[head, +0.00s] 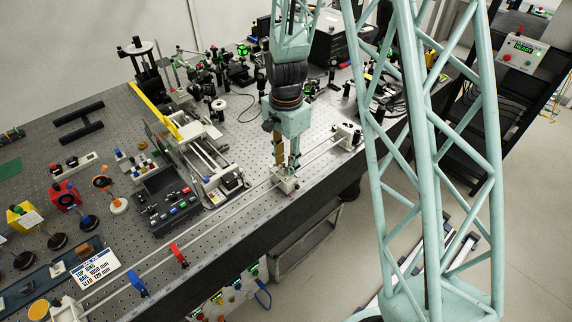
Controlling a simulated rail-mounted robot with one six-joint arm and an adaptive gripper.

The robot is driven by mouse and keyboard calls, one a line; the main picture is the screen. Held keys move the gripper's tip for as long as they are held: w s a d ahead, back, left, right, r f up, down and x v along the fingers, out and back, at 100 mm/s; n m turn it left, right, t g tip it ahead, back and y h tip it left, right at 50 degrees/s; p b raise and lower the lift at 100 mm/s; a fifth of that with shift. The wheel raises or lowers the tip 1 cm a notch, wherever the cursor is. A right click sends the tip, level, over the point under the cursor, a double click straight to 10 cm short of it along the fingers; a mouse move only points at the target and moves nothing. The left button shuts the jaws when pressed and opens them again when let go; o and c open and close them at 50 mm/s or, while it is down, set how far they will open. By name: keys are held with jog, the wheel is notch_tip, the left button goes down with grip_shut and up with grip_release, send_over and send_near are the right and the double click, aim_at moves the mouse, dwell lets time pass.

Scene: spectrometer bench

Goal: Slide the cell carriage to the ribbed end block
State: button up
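The cell carriage (285,183) is a small pale block on the long rail (225,219), which runs diagonally along the bench's front edge. My gripper (287,167) points down directly over the carriage, its two fingers reaching to the carriage top. Whether the fingers press on a part of it is too small to tell. One end block (346,136), pale with dark parts, stands at the rail's upper right end. Another pale end block (67,309) stands at the lower left end, beside an orange disc. Ribs cannot be made out on either block.
A red clip (178,255) and a blue clip (137,284) stand at the rail left of the carriage. A printed card (96,269) lies behind the rail at lower left. A dark tray (167,200) and a slide mechanism (213,165) stand behind it. The rail right of the carriage looks clear.

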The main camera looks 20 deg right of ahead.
jog(key=shift+f, duration=0.35)
jog(key=c, duration=0.9)
jog(key=shift+w+d, duration=0.1)
